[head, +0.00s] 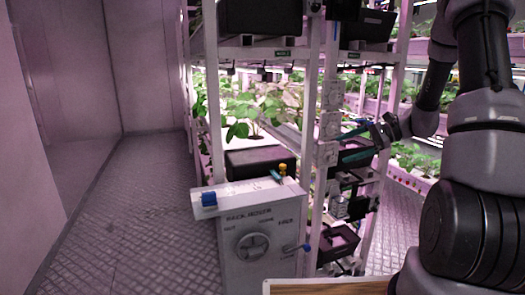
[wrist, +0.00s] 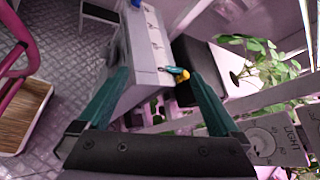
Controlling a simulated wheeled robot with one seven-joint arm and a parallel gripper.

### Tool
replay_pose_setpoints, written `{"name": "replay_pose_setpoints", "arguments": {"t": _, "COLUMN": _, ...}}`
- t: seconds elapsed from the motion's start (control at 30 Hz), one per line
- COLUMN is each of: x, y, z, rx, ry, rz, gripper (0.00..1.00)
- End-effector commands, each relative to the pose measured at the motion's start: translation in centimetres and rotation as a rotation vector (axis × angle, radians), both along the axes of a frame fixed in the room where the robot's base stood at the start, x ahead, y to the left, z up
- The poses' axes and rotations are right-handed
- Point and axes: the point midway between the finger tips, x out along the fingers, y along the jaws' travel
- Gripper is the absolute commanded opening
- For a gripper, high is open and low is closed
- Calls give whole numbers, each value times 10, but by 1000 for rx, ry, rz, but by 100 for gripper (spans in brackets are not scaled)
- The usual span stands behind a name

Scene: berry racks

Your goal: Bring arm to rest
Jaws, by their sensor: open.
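My arm (head: 487,130) reaches in from the right side of the head view, bent at the elbow. My gripper (head: 347,145) is in front of the rack's white upright, with its teal fingers pointing left. In the wrist view my gripper (wrist: 162,73) has its two teal fingers spread wide, with nothing held between them. Beyond the fingertips are a grey-white control box and a small yellow-and-teal item. The gap between the gripper and the rack post is hard to judge.
The control box (head: 262,240) has a dial, a blue knob and a blue-tipped lever. The yellow-and-teal item (head: 281,173) lies on its top. The plant rack (head: 213,100) stands behind. A wooden-surfaced tray (head: 330,287) is at the bottom edge. The floor (head: 130,220) at left is clear.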

Motion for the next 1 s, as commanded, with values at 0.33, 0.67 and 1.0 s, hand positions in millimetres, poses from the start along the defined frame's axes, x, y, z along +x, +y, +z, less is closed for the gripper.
{"name": "replay_pose_setpoints", "arguments": {"t": 0.33, "x": -92, "y": 42, "z": 93, "rx": -424, "ry": -201, "rz": 259, "gripper": 99}}
{"name": "replay_pose_setpoints", "arguments": {"t": 0.67, "x": -174, "y": 45, "z": 150, "rx": -822, "ry": -473, "rz": 375, "gripper": 99}}
{"name": "replay_pose_setpoints", "arguments": {"t": 1.0, "x": -233, "y": 31, "z": 188, "rx": -1124, "ry": -762, "rz": 372, "gripper": 99}}
